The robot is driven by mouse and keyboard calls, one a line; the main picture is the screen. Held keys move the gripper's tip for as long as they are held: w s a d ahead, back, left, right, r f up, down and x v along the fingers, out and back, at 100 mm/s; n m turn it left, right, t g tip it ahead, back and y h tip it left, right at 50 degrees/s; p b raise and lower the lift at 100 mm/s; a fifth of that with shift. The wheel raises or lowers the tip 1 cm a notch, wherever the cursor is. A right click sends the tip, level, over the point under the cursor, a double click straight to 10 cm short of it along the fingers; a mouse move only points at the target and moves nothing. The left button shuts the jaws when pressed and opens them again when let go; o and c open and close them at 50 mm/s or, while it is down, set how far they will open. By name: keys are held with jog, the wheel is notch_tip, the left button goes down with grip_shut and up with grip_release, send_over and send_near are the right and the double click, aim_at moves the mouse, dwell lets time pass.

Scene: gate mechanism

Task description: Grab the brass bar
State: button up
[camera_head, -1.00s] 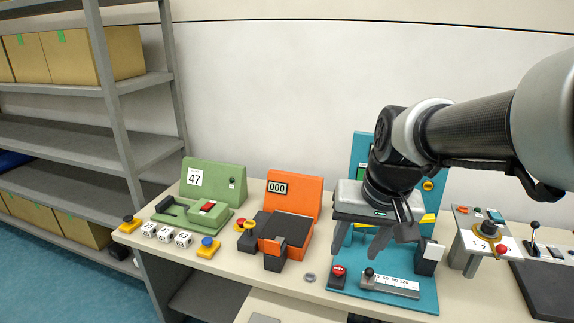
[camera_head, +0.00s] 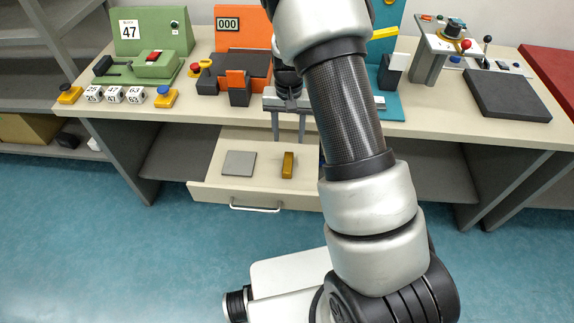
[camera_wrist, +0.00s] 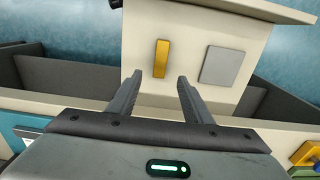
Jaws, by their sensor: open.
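The brass bar (camera_head: 288,165) lies in the open drawer (camera_head: 212,182) below the table top, with its long side pointing toward the drawer front. It also shows in the wrist view (camera_wrist: 161,58), just beyond the fingertips and between their lines. My gripper (camera_head: 289,128) points down above the back part of the drawer. In the wrist view my gripper (camera_wrist: 157,80) has its two fingers apart with nothing between them. The bar is apart from both fingers.
A flat grey plate (camera_head: 239,163) lies in the drawer left of the bar. The drawer handle (camera_head: 255,207) faces the floor area. On the table (camera_head: 440,128) stand a green station (camera_head: 150,45), an orange station (camera_head: 240,50) and a dark pad (camera_head: 507,95).

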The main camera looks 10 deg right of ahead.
send_over(288, 162)
jog(key=f, duration=0.6)
jog(key=shift+w+d+f+b, duration=0.1)
jog(key=shift+w+f+b, duration=0.15)
jog(key=shift+f+b, duration=0.15)
jog(key=f, duration=0.4)
jog(key=shift+s+f+b, duration=0.25)
jog(key=shift+s+b, duration=0.05)
jog(key=shift+f, duration=0.4)
grip_shut()
